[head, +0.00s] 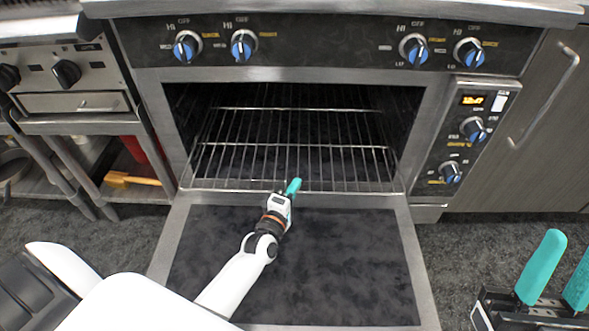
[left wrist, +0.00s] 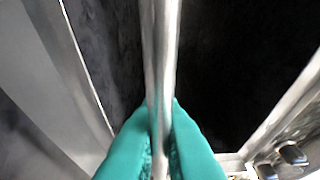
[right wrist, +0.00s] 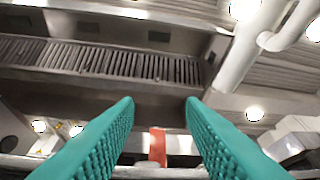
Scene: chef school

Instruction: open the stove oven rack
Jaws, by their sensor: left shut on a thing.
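The stove (head: 330,45) stands ahead with its oven door (head: 300,260) folded down flat in front of it. The wire oven rack (head: 290,150) lies inside the oven cavity, its front edge near the opening. My left gripper (head: 292,187) reaches over the door to the rack's front edge. In the left wrist view its teal fingers (left wrist: 160,145) are closed around a metal bar (left wrist: 162,60), which looks like the rack's front bar. My right gripper (head: 555,275) is at the lower right, away from the stove. Its fingers (right wrist: 160,135) are apart and empty.
Blue-capped knobs (head: 243,45) line the stove's front, and a control panel (head: 465,135) with a lit display is on the right. A steel shelf stand (head: 90,125) is at the left. A cabinet with a long handle (head: 545,97) is at the right. Dark floor lies around the door.

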